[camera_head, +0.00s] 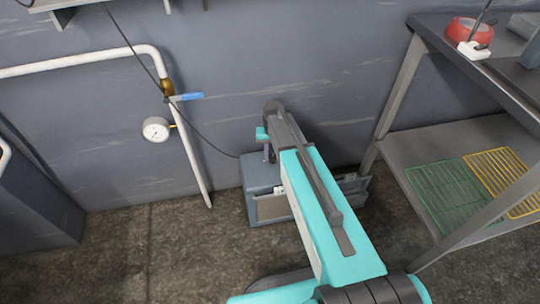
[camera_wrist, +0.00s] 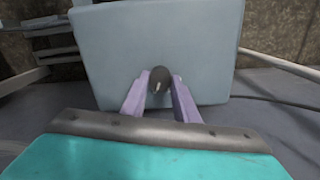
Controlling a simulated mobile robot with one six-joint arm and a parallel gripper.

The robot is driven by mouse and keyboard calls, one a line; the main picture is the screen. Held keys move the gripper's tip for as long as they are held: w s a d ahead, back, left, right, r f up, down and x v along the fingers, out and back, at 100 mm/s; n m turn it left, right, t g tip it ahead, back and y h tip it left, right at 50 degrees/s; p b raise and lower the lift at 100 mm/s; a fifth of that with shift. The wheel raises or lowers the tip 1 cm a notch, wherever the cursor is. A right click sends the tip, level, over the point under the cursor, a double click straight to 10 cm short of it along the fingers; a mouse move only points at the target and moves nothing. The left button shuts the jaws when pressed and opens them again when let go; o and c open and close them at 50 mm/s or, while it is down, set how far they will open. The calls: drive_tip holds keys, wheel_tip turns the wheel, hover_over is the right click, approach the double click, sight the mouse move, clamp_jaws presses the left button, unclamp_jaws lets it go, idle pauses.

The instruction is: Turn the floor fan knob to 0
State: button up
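The floor fan is a blue-grey box (camera_head: 262,180) on the floor against the wall, partly hidden behind my arm. Its flat face fills the upper middle of the wrist view (camera_wrist: 160,35). A dark round knob (camera_wrist: 159,77) with a small pale mark stands near the lower edge of that face. My gripper (camera_wrist: 160,80) has its two lavender fingers on either side of the knob. A narrow gap seems to show beside the knob, so the fingers look open around it. In the head view my gripper (camera_head: 268,153) is small over the box top. I cannot read any dial numbers.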

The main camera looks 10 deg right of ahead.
drive_tip(key=c, duration=0.3)
drive_tip(key=shift+a, duration=0.45)
drive_tip(key=shift+d, duration=0.25)
drive_tip(key=shift+c, duration=0.3)
